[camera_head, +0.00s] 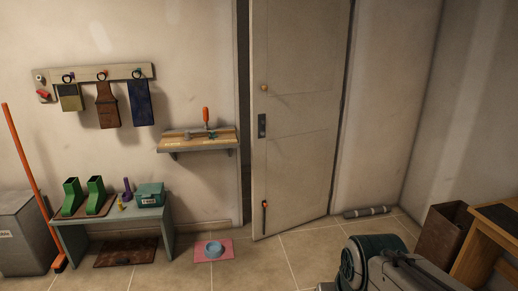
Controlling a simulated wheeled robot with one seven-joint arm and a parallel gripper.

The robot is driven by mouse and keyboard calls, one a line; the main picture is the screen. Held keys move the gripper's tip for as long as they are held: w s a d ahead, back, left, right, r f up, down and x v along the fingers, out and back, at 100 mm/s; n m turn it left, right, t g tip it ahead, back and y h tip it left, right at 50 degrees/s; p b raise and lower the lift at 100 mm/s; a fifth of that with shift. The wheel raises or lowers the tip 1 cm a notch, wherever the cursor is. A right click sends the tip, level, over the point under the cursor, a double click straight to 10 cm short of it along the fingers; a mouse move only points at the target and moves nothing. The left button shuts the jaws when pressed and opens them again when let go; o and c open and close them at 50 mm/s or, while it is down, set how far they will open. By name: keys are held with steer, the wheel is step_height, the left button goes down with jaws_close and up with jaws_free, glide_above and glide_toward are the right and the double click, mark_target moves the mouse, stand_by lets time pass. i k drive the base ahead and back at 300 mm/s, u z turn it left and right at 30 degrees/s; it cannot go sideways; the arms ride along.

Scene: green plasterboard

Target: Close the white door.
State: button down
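The white door (300,150) stands ajar at the middle of the head view. Its left, handle-side edge is swung toward me, and a dark gap shows between that edge and the wall on the left. A dark handle plate (262,126) sits near the left edge at mid height, with a small orange-brown knob (263,87) above it. A small red-topped item (265,205) is low on the same edge. Part of my own arm shows at the bottom right, apart from the door in the picture. My gripper's fingers are not visible.
Left of the door are a wall shelf (198,146), a low bench (165,215) with green boots, and a pink mat (214,250) with a blue bowl. A grey roll (367,212) lies by the right wall. A brown bin (440,235) and wooden table (490,240) stand right.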

mark_target(298, 47)
steer(key=u, duration=0.1)
steer(key=i, duration=1.55)
steer(key=u, duration=0.45)
steer(key=i, duration=2.05)
steer(key=u, duration=0.25)
